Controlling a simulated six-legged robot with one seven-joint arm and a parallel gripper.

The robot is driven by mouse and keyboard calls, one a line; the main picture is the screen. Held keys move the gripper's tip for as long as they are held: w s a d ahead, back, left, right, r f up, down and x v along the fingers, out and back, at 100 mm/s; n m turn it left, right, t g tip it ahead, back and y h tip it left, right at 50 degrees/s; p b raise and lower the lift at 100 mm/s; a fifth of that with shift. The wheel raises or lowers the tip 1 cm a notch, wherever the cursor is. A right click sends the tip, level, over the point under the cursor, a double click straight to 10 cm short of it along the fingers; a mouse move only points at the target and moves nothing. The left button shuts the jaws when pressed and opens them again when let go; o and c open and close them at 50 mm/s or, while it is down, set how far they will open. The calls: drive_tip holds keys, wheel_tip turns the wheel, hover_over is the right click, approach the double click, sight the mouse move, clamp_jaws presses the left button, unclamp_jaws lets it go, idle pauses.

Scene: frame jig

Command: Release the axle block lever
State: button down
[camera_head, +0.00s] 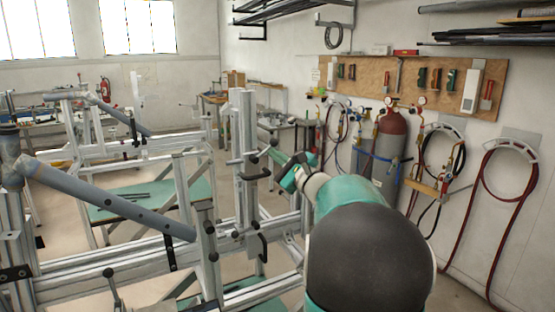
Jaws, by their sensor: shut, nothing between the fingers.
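The frame jig (247,130) is a structure of pale metal profiles, with an upright post near the picture's middle. Several dark levers sit on it: a curved black one (262,174) on the upright post, another (263,246) lower on the same post, and a small upright one (111,285) on the lower beam. I cannot tell which of them is the axle block lever. My gripper (277,157) is shut and empty, at the end of my teal arm, just right of the upright post. Its fingertips are small and partly hidden, and contact with a lever cannot be made out.
A grey tube (110,204) slants across the jig's left side, and another (118,115) lies behind it. Gas cylinders (391,141) and hanging hoses (510,175) stand along the right wall. A tool board (410,84) hangs above them. Open floor lies right of the jig.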

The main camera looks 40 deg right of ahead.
sight(268, 147)
drive_tip(key=shift+w+a+r+n+g+y, duration=0.1)
drive_tip(key=shift+a+r+n+g+y, duration=0.35)
drive_tip(key=shift+n, duration=1.2)
drive_tip(key=shift+w+a+r+n+g+y, duration=0.15)
drive_tip(key=shift+a+r+n+g+y, duration=0.35)
drive_tip(key=shift+n, duration=1.2)
drive_tip(key=shift+w+a+r+n+g+y, duration=0.1)
drive_tip(key=shift+a+r+n+g+y, duration=0.35)
drive_tip(key=shift+n, duration=1.2)
drive_tip(key=shift+d+r, duration=0.1)
